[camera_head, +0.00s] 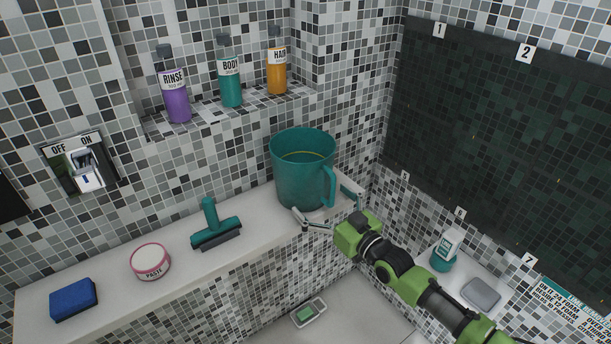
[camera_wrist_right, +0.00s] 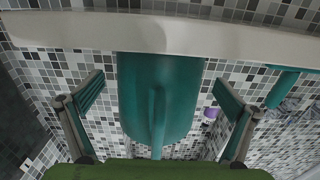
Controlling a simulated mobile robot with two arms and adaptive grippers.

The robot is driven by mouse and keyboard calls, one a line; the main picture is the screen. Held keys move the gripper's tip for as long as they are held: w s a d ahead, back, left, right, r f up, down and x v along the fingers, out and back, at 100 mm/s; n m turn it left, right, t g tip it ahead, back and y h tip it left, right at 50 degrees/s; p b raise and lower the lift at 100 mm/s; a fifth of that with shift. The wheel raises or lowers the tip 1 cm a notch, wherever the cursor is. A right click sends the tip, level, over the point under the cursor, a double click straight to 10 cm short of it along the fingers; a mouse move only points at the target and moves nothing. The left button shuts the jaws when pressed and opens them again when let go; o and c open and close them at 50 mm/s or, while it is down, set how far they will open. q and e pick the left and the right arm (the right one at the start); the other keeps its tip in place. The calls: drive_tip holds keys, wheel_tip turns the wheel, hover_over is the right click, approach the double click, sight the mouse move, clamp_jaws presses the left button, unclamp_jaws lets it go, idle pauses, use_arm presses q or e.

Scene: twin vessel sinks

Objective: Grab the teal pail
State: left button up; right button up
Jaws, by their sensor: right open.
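The teal pail (camera_head: 298,182) stands upright on the white ledge in the head view, its handle on the right side. My right gripper (camera_head: 328,207) is open at the pail's front right, one finger to each side of the handle. In the right wrist view the pail (camera_wrist_right: 160,95) and its handle lie between the two spread fingers (camera_wrist_right: 160,105), with visible gaps at both sides. I see no firm grip on the pail. My left gripper is not in view.
The ledge (camera_head: 105,288) also bears a teal squeegee (camera_head: 213,226), a round paste tub (camera_head: 150,261) and a blue sponge (camera_head: 73,298). Bottles stand on the upper shelf (camera_head: 205,117) behind. A dark panel (camera_head: 490,130) covers the right wall.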

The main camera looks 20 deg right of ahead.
drive_tip(key=x, duration=0.3)
drive_tip(key=shift+w+a, duration=0.15)
drive_tip(key=shift+w, duration=0.05)
drive_tip(key=c, duration=1.2)
drive_tip(key=shift+r, duration=0.15)
